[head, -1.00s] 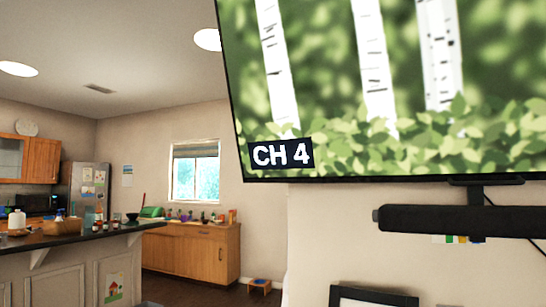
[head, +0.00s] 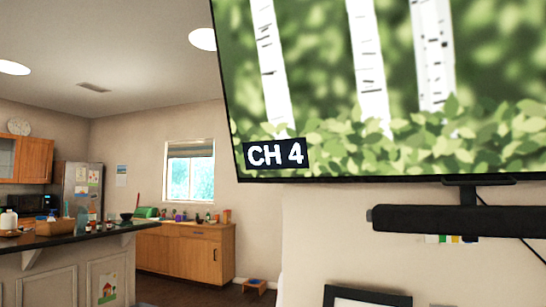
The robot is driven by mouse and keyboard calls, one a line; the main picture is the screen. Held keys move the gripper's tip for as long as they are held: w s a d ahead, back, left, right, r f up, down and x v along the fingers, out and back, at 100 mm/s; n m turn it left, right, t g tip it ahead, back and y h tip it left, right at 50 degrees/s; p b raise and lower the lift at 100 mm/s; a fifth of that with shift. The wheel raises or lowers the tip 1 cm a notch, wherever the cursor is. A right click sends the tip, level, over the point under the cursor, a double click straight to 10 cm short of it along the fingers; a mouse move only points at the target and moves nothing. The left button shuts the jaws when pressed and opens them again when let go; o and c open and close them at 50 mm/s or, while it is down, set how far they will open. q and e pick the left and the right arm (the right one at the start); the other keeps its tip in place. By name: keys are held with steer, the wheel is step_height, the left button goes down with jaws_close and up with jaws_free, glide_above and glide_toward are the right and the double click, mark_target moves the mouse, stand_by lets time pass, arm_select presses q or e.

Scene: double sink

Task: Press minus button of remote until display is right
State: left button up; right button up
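A large wall screen (head: 390,90) fills the upper right of the head view. It shows white birch trunks above green leaves. A dark label at its lower left, the channel display (head: 275,154), reads "CH 4". The remote is not in view. Neither of my grippers is in view.
A black soundbar (head: 455,219) is mounted under the screen. A dark frame (head: 366,297) shows at the bottom edge. On the left are a kitchen counter (head: 80,240), a fridge (head: 80,188), a window (head: 190,172), a wooden cabinet (head: 195,250) and a small stool (head: 254,286).

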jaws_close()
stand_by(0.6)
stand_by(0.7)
